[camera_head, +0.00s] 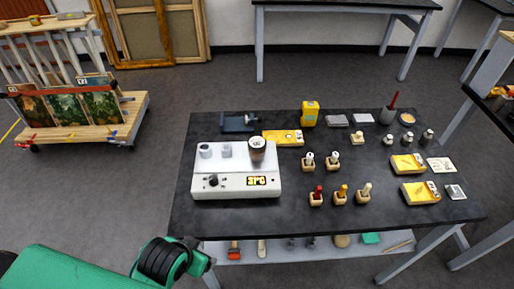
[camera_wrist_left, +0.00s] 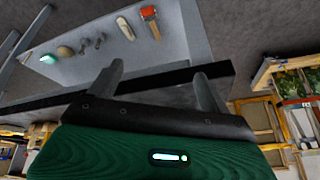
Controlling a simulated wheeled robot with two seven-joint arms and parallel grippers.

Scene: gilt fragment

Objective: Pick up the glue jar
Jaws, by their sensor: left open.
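A dark brown jar with a pale top (camera_head: 257,150), which looks like the glue jar, stands upright at the right rear of a white heater box (camera_head: 232,188) with a dial and a lit display. Two smaller grey-white pots (camera_head: 205,150) stand to its left on the box. My left gripper (camera_wrist_left: 160,88) is open and empty in the left wrist view, its two fingers spread apart. In the head view my left arm is at the table's front left edge, in front of and below the jar and apart from it. The jar does not show in the wrist view. My right gripper is not in view.
The black table (camera_head: 300,225) has clear room along its front. Behind the jar lie a yellow box (camera_head: 283,137) and a dark blue tool (camera_head: 238,124). Several wooden-based bottles (camera_head: 316,198) stand to the right. A lower shelf (camera_head: 278,252) holds tools, including a red-headed one (camera_wrist_left: 149,13).

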